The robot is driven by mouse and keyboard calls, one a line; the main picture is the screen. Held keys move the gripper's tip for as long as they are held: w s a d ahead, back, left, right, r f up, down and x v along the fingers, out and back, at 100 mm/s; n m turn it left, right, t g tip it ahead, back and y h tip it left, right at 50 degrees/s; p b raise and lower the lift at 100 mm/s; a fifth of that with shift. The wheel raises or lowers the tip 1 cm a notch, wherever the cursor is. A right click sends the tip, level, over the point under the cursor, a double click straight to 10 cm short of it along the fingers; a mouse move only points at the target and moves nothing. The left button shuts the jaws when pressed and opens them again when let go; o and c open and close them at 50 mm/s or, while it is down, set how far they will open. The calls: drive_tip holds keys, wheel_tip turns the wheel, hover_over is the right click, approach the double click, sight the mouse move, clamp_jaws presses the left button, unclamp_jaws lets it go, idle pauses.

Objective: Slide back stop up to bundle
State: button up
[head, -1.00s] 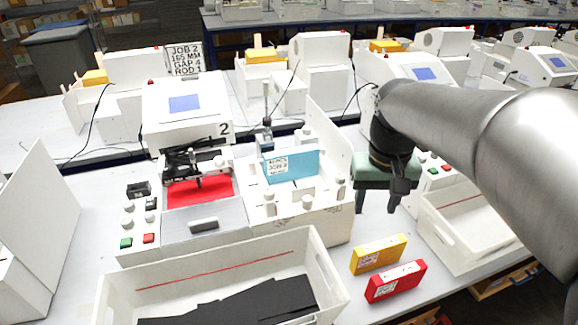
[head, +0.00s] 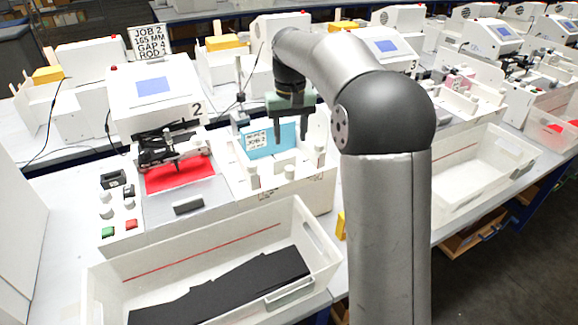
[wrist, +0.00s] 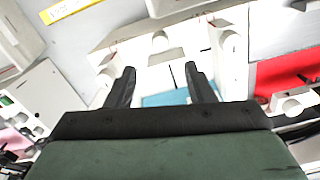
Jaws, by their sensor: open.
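The blue bundle (head: 258,143) stands in the white feed tray (head: 280,190) of plotter 2, with a paper label on its face. It also shows as a blue strip in the wrist view (wrist: 165,98). My gripper (head: 290,138) is open and empty, pointing down above the tray, partly in front of the bundle. In the wrist view my fingers (wrist: 160,72) stand apart, with the blue strip between and below them. White blocks and knobbed posts (head: 253,177) stand in the tray. I cannot tell for sure which white part is the back stop.
A white bin (head: 112,270) with black sheets stands in front of the plotter. The red bed (head: 180,174) and pen carriage lie left of the tray. A white side wall rises at the tray's right. My forearm hides much of the right side.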

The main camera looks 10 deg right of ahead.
sight(290, 168)
wheel_tip(290, 168, down, 10)
drive_tip(key=shift+f+p, duration=0.25)
drive_tip(key=shift+p, duration=0.05)
